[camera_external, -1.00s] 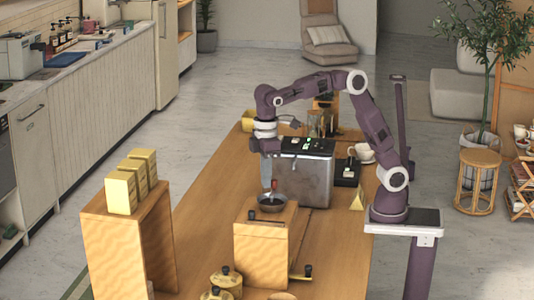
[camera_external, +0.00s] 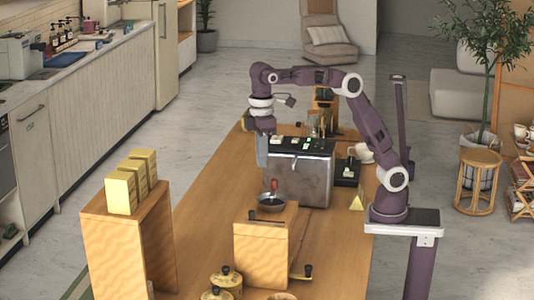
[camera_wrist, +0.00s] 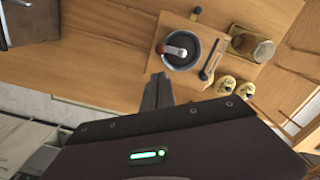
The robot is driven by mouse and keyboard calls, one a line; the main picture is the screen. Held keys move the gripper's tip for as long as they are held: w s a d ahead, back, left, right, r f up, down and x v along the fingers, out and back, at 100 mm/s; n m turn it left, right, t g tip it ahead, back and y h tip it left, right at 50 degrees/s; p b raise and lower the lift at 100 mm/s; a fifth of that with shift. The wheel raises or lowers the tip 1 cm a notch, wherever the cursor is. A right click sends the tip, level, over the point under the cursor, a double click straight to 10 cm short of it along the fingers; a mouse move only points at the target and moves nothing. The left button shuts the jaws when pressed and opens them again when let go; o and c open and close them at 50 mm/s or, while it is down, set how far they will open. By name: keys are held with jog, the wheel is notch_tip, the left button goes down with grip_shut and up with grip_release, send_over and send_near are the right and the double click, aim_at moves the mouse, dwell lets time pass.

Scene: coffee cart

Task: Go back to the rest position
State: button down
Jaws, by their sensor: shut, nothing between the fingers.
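My gripper (camera_external: 262,160) points down in the external view, raised above the table to the left of the steel coffee machine (camera_external: 298,180). Its fingers are together and hold nothing; the closed fingertips also show in the wrist view (camera_wrist: 158,92). Below them stands the wooden grinder box (camera_external: 263,250) with a dark bowl (camera_external: 270,204) on top.
Yellow-lidded canisters (camera_external: 227,281) stand at the table's front. A white cup (camera_external: 361,152) is right of the machine. Yellow boxes (camera_external: 131,181) sit on a wooden stand (camera_external: 125,240) at left. The table's left strip (camera_external: 205,215) is clear.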

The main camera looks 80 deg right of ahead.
jog(key=shift+r, duration=0.4)
jog(key=s+d+r+m+t, duration=0.1)
jog(key=s+d+t, duration=0.1)
jog(key=s+d, duration=0.4)
jog(key=s+d+r+m+t, duration=0.15)
jog(key=s+d, duration=0.25)
jog(key=d, duration=0.5)
jog(key=s+d+f+m+t, duration=0.2)
jog(key=s+d+f+m, duration=0.1)
jog(key=s+d+f, duration=0.5)
jog(key=s+f, duration=0.2)
jog(key=s, duration=0.2)
